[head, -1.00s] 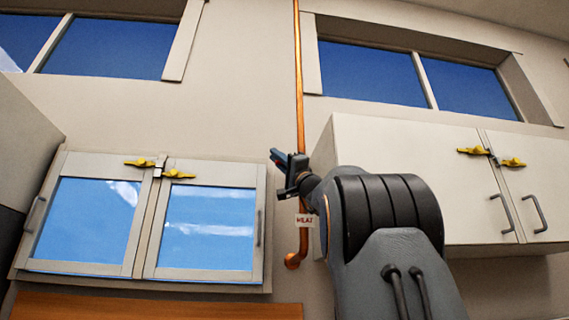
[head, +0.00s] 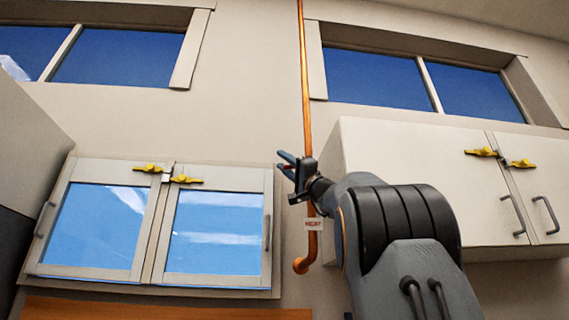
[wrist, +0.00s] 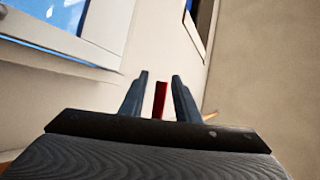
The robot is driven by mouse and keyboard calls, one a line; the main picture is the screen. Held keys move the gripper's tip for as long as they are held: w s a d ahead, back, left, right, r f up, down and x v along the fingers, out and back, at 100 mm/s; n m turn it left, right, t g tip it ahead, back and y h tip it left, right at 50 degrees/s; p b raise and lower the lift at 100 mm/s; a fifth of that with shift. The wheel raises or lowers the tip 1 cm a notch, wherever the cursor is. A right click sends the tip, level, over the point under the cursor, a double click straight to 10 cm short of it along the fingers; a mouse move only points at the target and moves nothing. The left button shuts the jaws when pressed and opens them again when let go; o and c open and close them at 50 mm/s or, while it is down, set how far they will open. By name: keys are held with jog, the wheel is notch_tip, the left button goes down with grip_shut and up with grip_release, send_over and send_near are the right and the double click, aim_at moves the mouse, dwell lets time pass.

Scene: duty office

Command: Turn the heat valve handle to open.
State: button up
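A red bar, which looks like the valve handle (wrist: 160,100), shows in the wrist view between the two fingers of my gripper (wrist: 160,77). A gap shows on each side of the bar, so the fingers are open around it, not pressed on it. In the head view my gripper (head: 284,163) is beside the copper pipe (head: 305,90), pointing left, with its fingers apart. The valve body is hidden behind my gripper and arm.
A glass-door cabinet (head: 155,225) with yellow latches is to the left. A white wall cabinet (head: 410,170) stands close to the right of the pipe and my arm. Windows (head: 375,75) are above. A wooden surface (head: 160,308) is at the lower left.

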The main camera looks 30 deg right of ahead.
aim_at(292, 168)
jog(key=shift+b+v, duration=2.9)
jog(key=shift+v, duration=0.95)
